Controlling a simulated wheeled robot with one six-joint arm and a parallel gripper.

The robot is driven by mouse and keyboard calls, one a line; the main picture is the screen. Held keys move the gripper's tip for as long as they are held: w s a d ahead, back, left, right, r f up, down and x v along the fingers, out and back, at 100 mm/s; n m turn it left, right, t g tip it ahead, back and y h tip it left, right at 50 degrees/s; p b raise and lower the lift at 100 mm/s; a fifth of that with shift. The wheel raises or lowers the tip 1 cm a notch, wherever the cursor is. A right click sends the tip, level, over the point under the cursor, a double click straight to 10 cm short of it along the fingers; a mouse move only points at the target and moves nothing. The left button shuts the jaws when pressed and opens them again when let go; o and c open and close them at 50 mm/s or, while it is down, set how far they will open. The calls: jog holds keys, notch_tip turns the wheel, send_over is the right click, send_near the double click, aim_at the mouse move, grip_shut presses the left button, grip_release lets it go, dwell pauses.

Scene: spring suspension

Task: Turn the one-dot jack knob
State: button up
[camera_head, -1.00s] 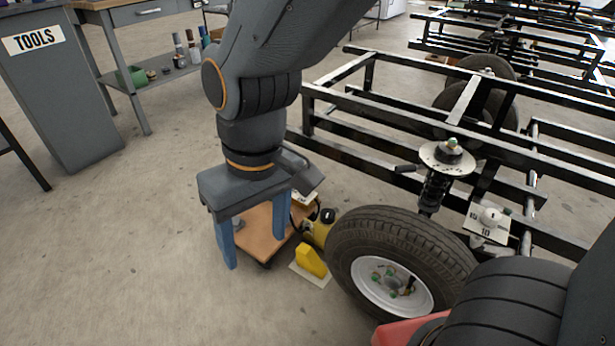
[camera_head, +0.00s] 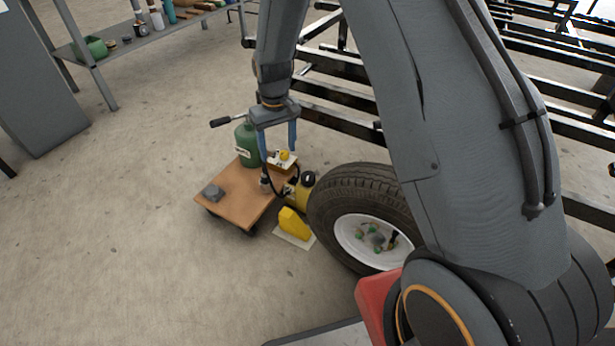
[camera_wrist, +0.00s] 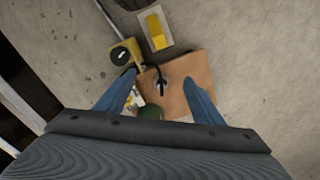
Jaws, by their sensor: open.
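A yellow jack body (camera_head: 298,194) stands beside the tire, with a black round knob (camera_head: 308,178) on top. In the wrist view, the black knob (camera_wrist: 119,55) bears a small pale mark; I cannot count its dots. My gripper (camera_head: 277,149) points down above the cart, open and empty. In the wrist view, its blue fingers (camera_wrist: 160,78) are spread over the cart, with the black knob beyond and left of them.
A yellow wheel chock (camera_head: 293,223) lies in front of the jack. The tire (camera_head: 340,190) and black frame rails (camera_head: 340,95) close off the right.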

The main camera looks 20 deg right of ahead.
jog(key=m, duration=0.1)
send_over(309, 175)
jog(key=f, duration=1.2)
jog(key=shift+w+a+f+b, duration=0.1)
jog(key=shift+a+f+b, duration=0.2)
jog(key=shift+f, duration=0.1)
notch_tip(309, 175, down, 8)
jog(key=b, duration=0.3)
jog(key=shift+d, duration=0.1)
jog(key=c, duration=1.1)
jog(key=shift+o, duration=0.2)
jog(key=shift+r, duration=0.1)
jog(key=shift+m+p, duration=0.3)
jog(key=shift+m, duration=0.1)
jog(key=m+p, duration=0.1)
jog(key=m, duration=0.2)
jog(key=shift+m+p, duration=0.3)
jog(key=shift+d+m+p, duration=0.1)
jog(key=shift+m+p, duration=0.55)
jog(key=shift+m, duration=1.55)
